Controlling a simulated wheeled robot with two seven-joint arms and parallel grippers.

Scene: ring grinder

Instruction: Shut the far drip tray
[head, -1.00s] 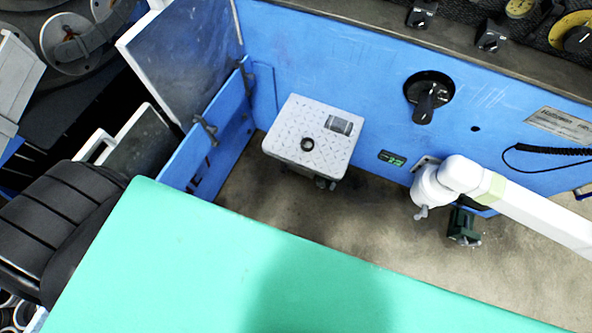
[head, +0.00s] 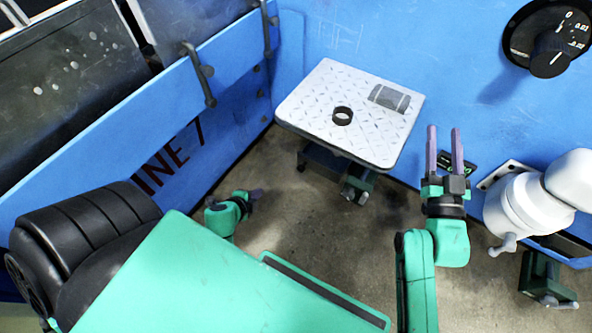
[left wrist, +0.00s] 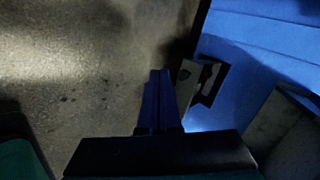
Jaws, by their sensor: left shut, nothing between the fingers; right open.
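In the head view, a dark open tray with a blue edge (head: 570,247) juts from the blue machine wall at the right, partly hidden behind a white cylindrical arm part. It may be a drip tray; I cannot tell whether it is the far one. My left gripper (head: 257,193) is shut and empty, low over the floor, left of the checkered stand. In the left wrist view its fingers (left wrist: 160,88) are together, and a grey plate with a dark opening (left wrist: 205,78) lies just beyond them by a blue surface. My right gripper (head: 445,145) is open and empty, fingers upward, right of the stand.
The checkered stand (head: 315,110) carries a dark ring (head: 342,116). A blue panel (head: 130,150) with dark handles closes off the left. The white part (head: 530,205) stands right of my right gripper. Bare concrete (head: 300,220) lies below the stand.

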